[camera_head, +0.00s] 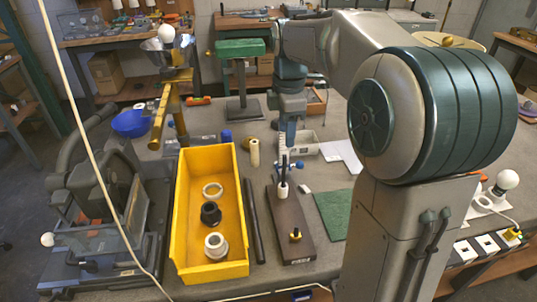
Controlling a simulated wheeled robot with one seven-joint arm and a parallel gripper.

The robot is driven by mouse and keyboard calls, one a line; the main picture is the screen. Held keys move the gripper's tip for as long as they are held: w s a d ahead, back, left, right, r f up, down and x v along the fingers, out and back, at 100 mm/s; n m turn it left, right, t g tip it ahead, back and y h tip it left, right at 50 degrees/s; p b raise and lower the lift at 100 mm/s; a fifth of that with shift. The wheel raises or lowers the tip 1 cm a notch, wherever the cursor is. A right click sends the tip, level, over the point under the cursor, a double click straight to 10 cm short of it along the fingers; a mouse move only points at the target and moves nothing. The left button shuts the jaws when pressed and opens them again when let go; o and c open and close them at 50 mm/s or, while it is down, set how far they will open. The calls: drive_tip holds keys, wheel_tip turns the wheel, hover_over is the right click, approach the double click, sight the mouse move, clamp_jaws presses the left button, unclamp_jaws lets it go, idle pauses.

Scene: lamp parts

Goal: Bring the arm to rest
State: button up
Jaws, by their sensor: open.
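My gripper (287,163) points straight down over the table at the centre, at the end of my grey and teal arm. It is open, and I see nothing held in it. A brass lamp stand (172,95) with a white bulb (166,34) on top stands at the back left.
A yellow bin (183,228) holds rings and a black socket piece (210,213). A dark rod (253,220) lies beside it. A grey machine (105,225) fills the left. A green-topped stand (240,48) rises behind. A green mat (333,214) lies right of the board.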

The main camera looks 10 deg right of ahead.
drive_tip(key=s+f+m+t, duration=0.1)
drive_tip(key=s+f+m, duration=0.2)
drive_tip(key=s+m, duration=0.6)
drive_tip(key=s+f+m+t+p, duration=0.1)
drive_tip(key=s+f+m, duration=0.3)
drive_tip(key=s+m, duration=0.5)
drive_tip(key=s, duration=0.2)
drive_tip(key=shift+s+f+t, duration=0.15)
drive_tip(key=shift+s+t, duration=0.15)
drive_tip(key=shift+t, duration=0.1)
drive_tip(key=shift+c, duration=1.2)
drive_tip(key=shift+s, duration=0.1)
